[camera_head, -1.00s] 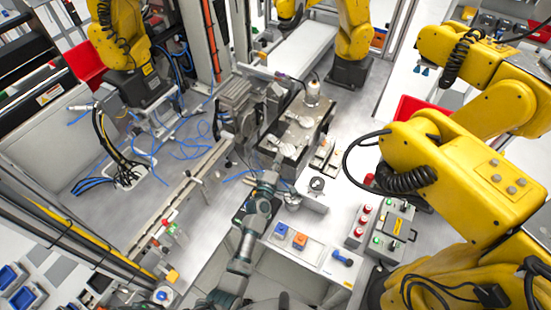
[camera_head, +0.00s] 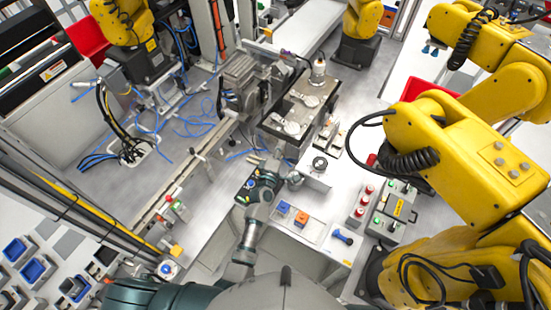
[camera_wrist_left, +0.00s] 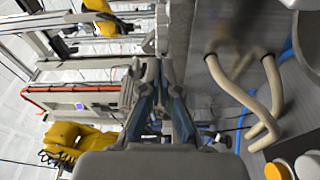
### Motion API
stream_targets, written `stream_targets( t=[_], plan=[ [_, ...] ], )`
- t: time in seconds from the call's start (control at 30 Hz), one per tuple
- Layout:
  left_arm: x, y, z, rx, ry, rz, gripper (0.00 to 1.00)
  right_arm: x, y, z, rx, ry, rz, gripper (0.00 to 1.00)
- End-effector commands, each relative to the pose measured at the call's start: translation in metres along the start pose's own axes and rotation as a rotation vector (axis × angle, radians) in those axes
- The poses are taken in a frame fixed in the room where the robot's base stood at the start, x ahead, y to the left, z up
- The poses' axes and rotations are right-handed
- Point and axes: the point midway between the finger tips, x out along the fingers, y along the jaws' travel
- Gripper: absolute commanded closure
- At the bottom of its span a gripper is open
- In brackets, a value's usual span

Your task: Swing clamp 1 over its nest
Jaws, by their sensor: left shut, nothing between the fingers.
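My left gripper (camera_head: 268,163) is in front of the fixture, apart from those pieces. In the left wrist view its fingers (camera_wrist_left: 160,88) are together and hold nothing. My right gripper is not in view.
Beige bent bars (camera_wrist_left: 245,85) lie right of the fingers in the left wrist view. A metal ring on a block (camera_head: 319,164), a tray with blue and orange pieces (camera_head: 298,222) and a button box (camera_head: 391,212) are nearby. Yellow robot arms (camera_head: 460,165) crowd the right.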

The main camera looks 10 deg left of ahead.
Motion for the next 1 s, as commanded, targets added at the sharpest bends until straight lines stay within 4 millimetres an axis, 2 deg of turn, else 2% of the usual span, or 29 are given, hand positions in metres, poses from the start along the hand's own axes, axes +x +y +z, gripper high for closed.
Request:
stream_targets(
  t=[0.03, 0.2, 0.4, 0.57, 1.0],
  plan=[
    [-0.013, -0.002, 0.0, 0.0, 0.0, -0.003, 1.0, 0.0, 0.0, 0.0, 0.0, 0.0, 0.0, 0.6],
    [-0.048, -0.002, -0.001, 0.001, 0.0, -0.003, 1.0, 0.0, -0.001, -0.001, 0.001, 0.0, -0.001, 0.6],
    [-0.074, -0.002, -0.002, 0.001, 0.0, -0.003, 1.0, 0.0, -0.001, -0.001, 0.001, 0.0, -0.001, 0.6],
    [-0.08, -0.002, -0.002, 0.001, 0.0, -0.001, 1.0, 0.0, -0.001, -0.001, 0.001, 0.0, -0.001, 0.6],
    [-0.08, -0.002, -0.001, 0.001, 0.0, -0.002, 1.0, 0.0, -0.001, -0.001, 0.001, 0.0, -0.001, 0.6]
  ],
)
